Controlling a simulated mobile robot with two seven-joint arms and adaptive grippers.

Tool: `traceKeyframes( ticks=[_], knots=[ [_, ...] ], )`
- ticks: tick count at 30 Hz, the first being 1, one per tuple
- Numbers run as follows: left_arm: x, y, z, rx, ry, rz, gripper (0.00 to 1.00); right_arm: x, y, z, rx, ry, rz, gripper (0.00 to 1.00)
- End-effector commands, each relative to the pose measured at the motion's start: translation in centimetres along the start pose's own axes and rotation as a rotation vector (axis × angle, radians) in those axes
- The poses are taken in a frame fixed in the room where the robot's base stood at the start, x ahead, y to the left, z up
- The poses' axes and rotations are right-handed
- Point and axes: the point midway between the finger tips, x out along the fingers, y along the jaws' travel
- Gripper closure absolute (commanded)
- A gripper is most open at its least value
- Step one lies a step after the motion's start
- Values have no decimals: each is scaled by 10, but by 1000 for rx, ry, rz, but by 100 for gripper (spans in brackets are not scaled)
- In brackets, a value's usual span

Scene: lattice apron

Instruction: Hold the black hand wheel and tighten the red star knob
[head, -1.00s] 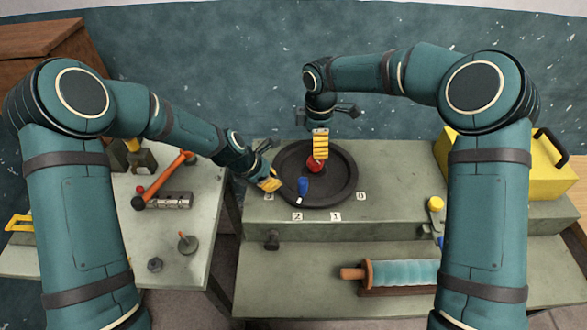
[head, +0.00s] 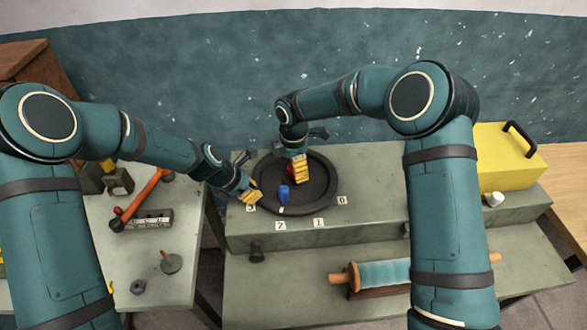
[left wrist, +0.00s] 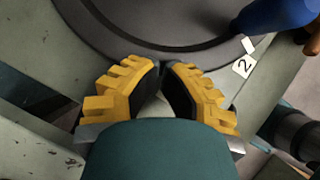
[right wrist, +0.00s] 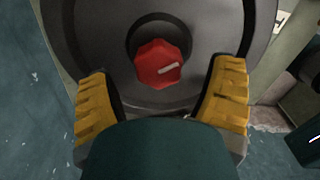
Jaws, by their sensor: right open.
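The black hand wheel (head: 326,205) lies on the grey bench, with a blue handle (head: 284,193) standing on its near rim. The red star knob (right wrist: 158,64) sits at the wheel's hub and bears a pale mark. My left gripper (left wrist: 161,66) is at the wheel's near-left rim, its fingers drawn together on the rim; the exact contact is partly hidden. My right gripper (right wrist: 163,75) is open above the hub, one finger on each side of the knob and apart from it. In the head view its yellow fingers (head: 300,170) partly hide the knob.
Number tags (head: 280,226) lie along the wheel's near side. A yellow box (head: 508,160) stands at the right. A roller with wooden ends (head: 385,273) lies on the lower step. A side table at left holds a hammer (head: 146,190) and other tools.

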Motion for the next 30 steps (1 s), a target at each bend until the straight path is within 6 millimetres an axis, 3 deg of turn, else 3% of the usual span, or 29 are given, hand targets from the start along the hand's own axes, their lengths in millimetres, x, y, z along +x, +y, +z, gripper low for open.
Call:
traceKeyframes(
  ticks=[6,14,15,20,21,30],
  knots=[
    [2,-2,-2,-2,3,-6,100,14,0,0,0,-1,0,18],
    [2,-2,-2,-1,3,-6,100,15,0,0,0,-1,0,18],
    [2,-2,-2,-1,3,-6,100,15,0,0,0,0,0,25],
    [2,-2,-2,-1,3,-6,100,14,0,0,0,0,0,82],
    [2,-2,-2,-1,3,-6,100,14,0,0,0,0,0,87],
    [2,-2,-2,-1,3,-5,100,15,0,0,23,0,-1,87]
  ],
)
